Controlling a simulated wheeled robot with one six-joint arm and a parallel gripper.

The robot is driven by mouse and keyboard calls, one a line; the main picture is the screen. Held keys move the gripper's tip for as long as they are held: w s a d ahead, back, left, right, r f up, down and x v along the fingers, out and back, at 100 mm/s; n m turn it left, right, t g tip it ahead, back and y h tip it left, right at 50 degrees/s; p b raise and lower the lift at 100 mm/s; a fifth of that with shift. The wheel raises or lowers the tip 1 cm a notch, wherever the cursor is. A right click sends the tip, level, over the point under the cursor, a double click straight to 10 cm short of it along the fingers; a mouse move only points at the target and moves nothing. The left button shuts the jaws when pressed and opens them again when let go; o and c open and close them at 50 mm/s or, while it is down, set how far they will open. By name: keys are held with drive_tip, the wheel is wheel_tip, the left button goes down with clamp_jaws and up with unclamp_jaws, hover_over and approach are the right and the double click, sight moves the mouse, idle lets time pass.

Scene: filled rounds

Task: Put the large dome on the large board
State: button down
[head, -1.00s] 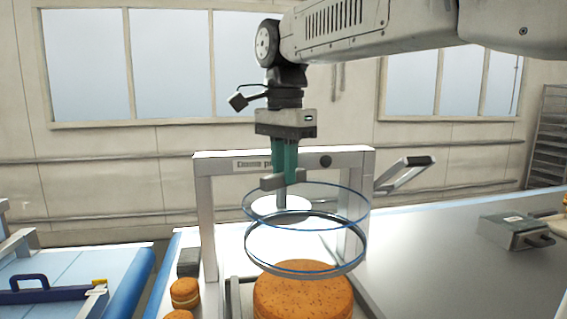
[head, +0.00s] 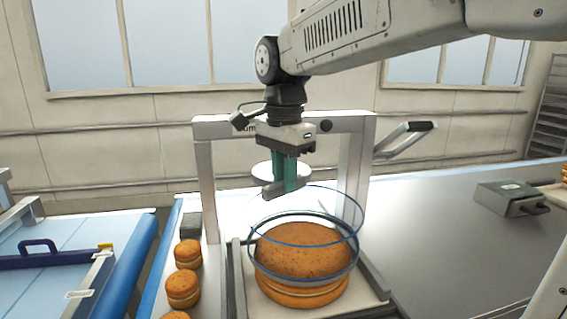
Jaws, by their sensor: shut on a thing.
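The large dome (head: 357,215) is a clear, blue-rimmed cylinder in the head view. My gripper (head: 287,190) is shut on its upper rim, at the back left. A large round brown cake (head: 302,248) with a pale filling layer shows through the dome. The dome's lower rim crosses in front of the cake, around its upper part as far as I can see. Whether the dome touches anything below is unclear. The pale large board (head: 252,305) lies under the cake, mostly covered by it.
A grey press frame (head: 205,190) with a lever (head: 405,140) stands behind and beside the dome. Small filled rounds (head: 184,287) sit in a row at left. A metal box (head: 510,197) lies on the right counter (head: 430,240), which has free room. A blue-edged table (head: 40,285) is at left.

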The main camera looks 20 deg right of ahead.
drive_tip(key=shift+f, duration=3.4)
drive_tip(key=c, duration=0.8)
unclamp_jaws()
drive_tip(key=shift+o, duration=0.2)
drive_tip(key=shift+r, duration=3.5)
